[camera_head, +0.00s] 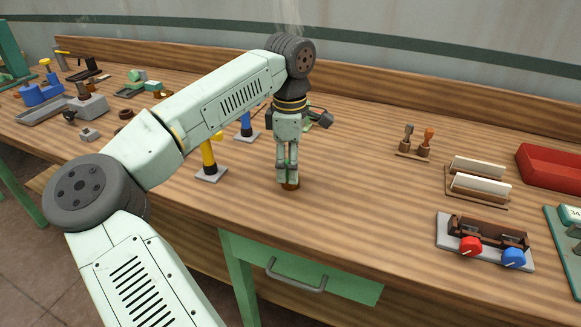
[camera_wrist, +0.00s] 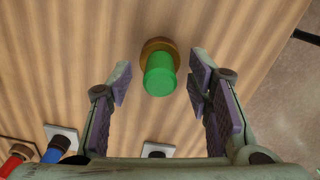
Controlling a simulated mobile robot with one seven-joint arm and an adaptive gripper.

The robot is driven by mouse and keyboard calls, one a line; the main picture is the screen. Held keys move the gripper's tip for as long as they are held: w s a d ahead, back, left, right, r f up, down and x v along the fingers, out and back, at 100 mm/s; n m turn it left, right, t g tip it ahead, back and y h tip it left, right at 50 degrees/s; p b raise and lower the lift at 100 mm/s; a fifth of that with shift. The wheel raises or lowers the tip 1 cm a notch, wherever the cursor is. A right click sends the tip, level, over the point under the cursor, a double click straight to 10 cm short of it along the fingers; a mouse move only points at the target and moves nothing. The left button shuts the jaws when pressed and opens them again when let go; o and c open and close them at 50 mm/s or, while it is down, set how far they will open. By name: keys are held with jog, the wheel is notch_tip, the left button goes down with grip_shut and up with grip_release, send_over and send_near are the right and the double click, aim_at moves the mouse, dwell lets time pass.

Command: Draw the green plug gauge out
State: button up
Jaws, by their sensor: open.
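The green plug gauge (camera_wrist: 160,80) shows in the wrist view as a bright green cylinder standing up from a round brown ring (camera_wrist: 157,46). My gripper (camera_wrist: 160,72) is open, with one finger on each side of the green plug and a gap to it on both sides.
A yellow-handled piece (camera_head: 209,155) and a blue-handled piece (camera_head: 246,127) stand on small plates left of my gripper. To the right are a plate with red and blue knobs (camera_head: 484,243), a white-slatted rack (camera_head: 478,178) and a red tray (camera_head: 552,166). The bench just right of my gripper is clear.

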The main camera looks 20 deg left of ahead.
jog(key=shift+f, duration=0.2)
jog(key=shift+c, duration=0.6)
grip_shut()
